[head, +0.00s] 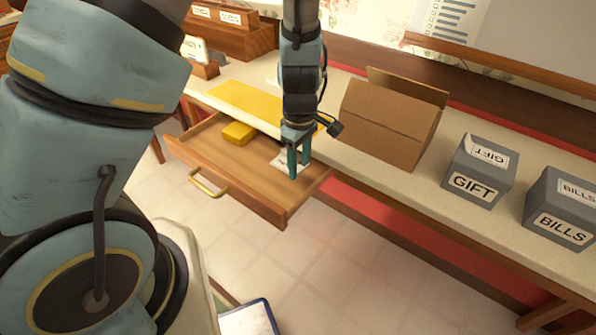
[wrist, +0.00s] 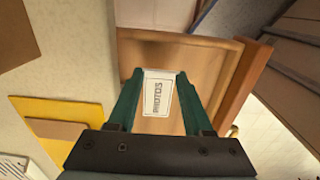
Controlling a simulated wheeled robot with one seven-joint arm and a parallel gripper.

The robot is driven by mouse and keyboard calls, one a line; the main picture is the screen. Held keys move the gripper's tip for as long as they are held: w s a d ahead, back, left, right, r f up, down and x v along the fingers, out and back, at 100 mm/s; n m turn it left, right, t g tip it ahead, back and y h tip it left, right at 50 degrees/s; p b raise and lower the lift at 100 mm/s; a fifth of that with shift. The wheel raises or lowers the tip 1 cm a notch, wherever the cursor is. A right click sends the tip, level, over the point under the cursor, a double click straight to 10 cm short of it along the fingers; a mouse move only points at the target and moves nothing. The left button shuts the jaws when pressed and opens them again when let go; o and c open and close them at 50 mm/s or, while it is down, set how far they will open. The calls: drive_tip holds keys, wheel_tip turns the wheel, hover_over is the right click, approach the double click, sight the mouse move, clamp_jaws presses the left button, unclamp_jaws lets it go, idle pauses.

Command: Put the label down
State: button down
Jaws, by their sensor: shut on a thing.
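The label (wrist: 158,97) is a small white card with a dark border reading "PHOTOS". In the wrist view it sits between the two green fingers of my gripper (wrist: 160,75), which is shut on it. In the head view my gripper (head: 299,168) points down over the right part of the open wooden drawer (head: 232,175). A white patch of the label (head: 282,161) shows beside the fingers there, partly hidden by them. I cannot tell whether the label touches the drawer bottom.
A yellow block (head: 238,134) lies in the drawer. A yellow envelope (head: 240,100) lies on the counter behind it. An open cardboard box (head: 385,125), a grey GIFT box (head: 476,177) and a grey BILLS box (head: 560,212) stand along the counter to the right.

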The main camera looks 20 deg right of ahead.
sight(299, 170)
drive_tip(key=shift+f, duration=1.55)
drive_tip(key=shift+f, duration=0.2)
drive_tip(key=c, duration=0.6)
unclamp_jaws()
drive_tip(key=shift+r, duration=0.15)
wheel_tip(299, 170, up, 12)
drive_tip(key=w+a+r+m, duration=0.1)
drive_tip(key=a+r+m, duration=0.1)
drive_tip(key=a, duration=0.7)
drive_tip(key=w+a+r+m+t, duration=0.1)
drive_tip(key=w+a+r+m, duration=0.1)
drive_tip(key=a, duration=0.8)
drive_tip(key=w+a+r+m, duration=0.1)
drive_tip(key=a+r+m, duration=0.2)
drive_tip(key=a, duration=0.6)
drive_tip(key=shift+w+a+r+t, duration=0.3)
drive_tip(key=shift+a+r, duration=0.05)
drive_tip(key=shift+r, duration=0.1)
